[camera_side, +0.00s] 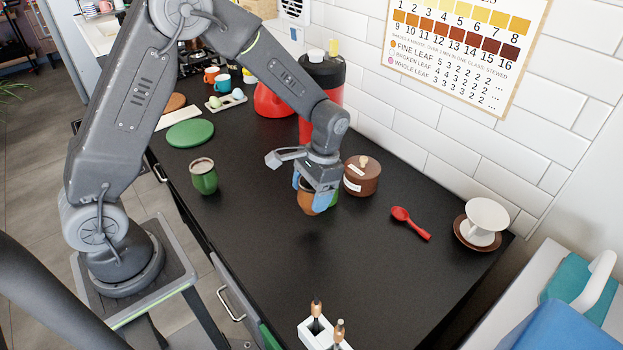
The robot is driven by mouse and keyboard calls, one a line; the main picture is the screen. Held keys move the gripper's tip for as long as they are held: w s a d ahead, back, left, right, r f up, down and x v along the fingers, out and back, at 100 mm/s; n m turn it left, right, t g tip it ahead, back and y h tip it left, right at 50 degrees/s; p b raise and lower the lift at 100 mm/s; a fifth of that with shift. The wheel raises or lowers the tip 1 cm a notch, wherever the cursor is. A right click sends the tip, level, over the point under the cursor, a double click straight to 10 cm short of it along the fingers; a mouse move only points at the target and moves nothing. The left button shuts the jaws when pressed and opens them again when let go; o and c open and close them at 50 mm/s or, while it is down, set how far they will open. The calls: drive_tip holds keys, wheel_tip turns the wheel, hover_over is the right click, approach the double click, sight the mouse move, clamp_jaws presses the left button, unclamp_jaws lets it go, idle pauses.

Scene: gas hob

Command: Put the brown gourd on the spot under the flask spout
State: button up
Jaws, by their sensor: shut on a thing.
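The brown gourd (307,203) is held by my gripper (316,190), whose blue-tipped fingers are shut on it. The gourd looks roughly upright and hangs above the black counter, with a dark shadow below it. The tall red flask with a black top (322,74) stands behind, near the tiled wall; my forearm and wrist hide part of it. Its spout and the spot under it are not clearly visible. A bit of green shows just right of the gourd, partly hidden by the fingers; I cannot tell what it is.
A brown lidded pot (362,177) stands close right of my gripper. A green gourd (203,177) stands left, near a green disc (190,133). A red kettle (271,101) is behind. A red spoon (411,223) and white dripper (486,217) are right.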

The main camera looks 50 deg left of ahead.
drive_tip(key=shift+w+d+f+n, duration=0.2)
drive_tip(key=shift+d+n, duration=0.2)
drive_tip(key=shift+d, duration=0.15)
drive_tip(key=s+a+r+m, duration=0.1)
drive_tip(key=s+a+r, duration=0.25)
drive_tip(key=a, duration=0.35)
drive_tip(key=s+a+r, duration=0.2)
drive_tip(key=s+a, duration=0.3)
drive_tip(key=a, duration=0.1)
drive_tip(key=w+d+f, duration=0.1)
drive_tip(key=d+f, duration=0.1)
drive_tip(key=d, duration=0.1)
drive_tip(key=w+d+f, duration=0.2)
drive_tip(key=d, duration=0.1)
drive_tip(key=w+d+f, duration=0.1)
drive_tip(key=d+f, duration=0.1)
drive_tip(key=d, duration=0.2)
drive_tip(key=shift+w+f, duration=0.3)
drive_tip(key=shift+f, duration=2)
drive_tip(key=o, duration=1)
drive_tip(key=shift+f, duration=0.15)
drive_tip(key=shift+c, duration=0.2)
